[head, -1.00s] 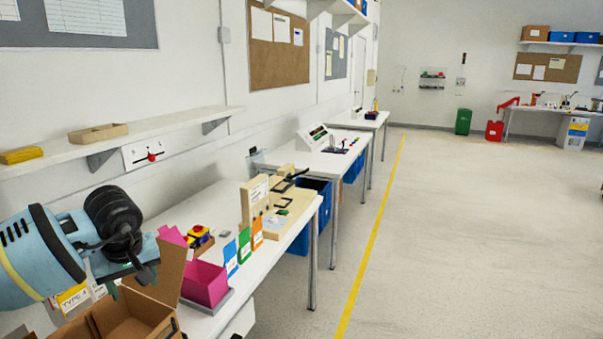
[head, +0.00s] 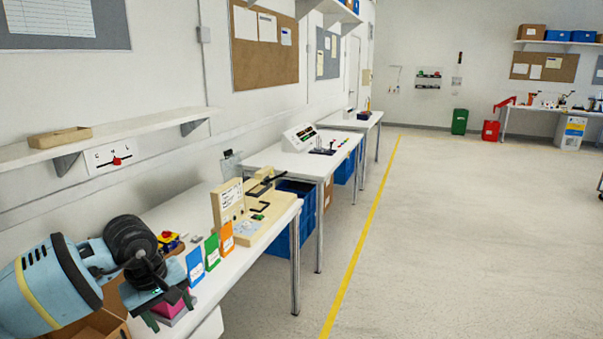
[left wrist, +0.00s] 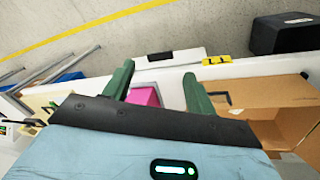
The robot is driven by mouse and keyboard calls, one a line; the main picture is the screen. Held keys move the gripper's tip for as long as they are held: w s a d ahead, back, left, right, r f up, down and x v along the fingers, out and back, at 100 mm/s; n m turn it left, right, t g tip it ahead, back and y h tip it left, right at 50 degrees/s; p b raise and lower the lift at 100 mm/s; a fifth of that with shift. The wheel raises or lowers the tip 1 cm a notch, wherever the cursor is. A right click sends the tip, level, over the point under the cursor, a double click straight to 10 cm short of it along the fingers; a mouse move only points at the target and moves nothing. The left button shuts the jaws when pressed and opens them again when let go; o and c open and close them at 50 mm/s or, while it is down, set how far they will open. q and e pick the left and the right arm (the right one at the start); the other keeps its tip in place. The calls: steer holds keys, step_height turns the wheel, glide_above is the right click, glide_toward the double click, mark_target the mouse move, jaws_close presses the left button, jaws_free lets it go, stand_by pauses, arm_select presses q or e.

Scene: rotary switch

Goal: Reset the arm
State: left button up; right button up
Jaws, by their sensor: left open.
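My left arm comes in from the lower left of the head view. Its gripper (head: 168,310) hangs above the near end of the workbench and hides part of a pink bin (head: 172,303). In the left wrist view the two green fingers (left wrist: 158,88) stand wide apart with nothing between them but the pink bin (left wrist: 146,97) below. A rotary switch (head: 117,161) with a red knob on a white plate is mounted on the wall under the shelf, well apart from the gripper. My right gripper is not in view.
An open cardboard box (head: 95,325) stands beside the left gripper, also in the left wrist view (left wrist: 285,110). Blue, green and orange card holders (head: 212,252) and a beige fixture (head: 255,215) stand on the bench (head: 270,240).

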arm_select(q)
steer(key=s+d+f+n+h, duration=0.1)
steer(key=s+d+n+h, duration=0.35)
steer(key=d, duration=0.35)
steer(key=s+d+f+n+g+h, duration=0.1)
steer(key=s+d+f+n+h, duration=0.1)
steer(key=s+d+n+h, duration=0.45)
steer(key=s+d+f+n+h, duration=0.1)
steer(key=s+d+n+h, duration=0.3)
steer(key=d, duration=0.6)
steer(key=s+a+f+n+t+y, duration=0.1)
steer(key=a+f+n+t+y, duration=0.5)
steer(key=n, duration=1.2)
steer(key=s+a+f+n+t+y, duration=0.2)
steer(key=a+f+n+t+y, duration=0.4)
steer(key=n, duration=1.2)
steer(key=s+a+f+n+g+y, duration=0.2)
steer(key=s+a+f+n+g, duration=0.2)
steer(key=s+a+f+n, duration=0.3)
steer(key=s+f+n, duration=0.4)
steer(key=s+f, duration=0.4)
steer(key=shift+s, duration=0.35)
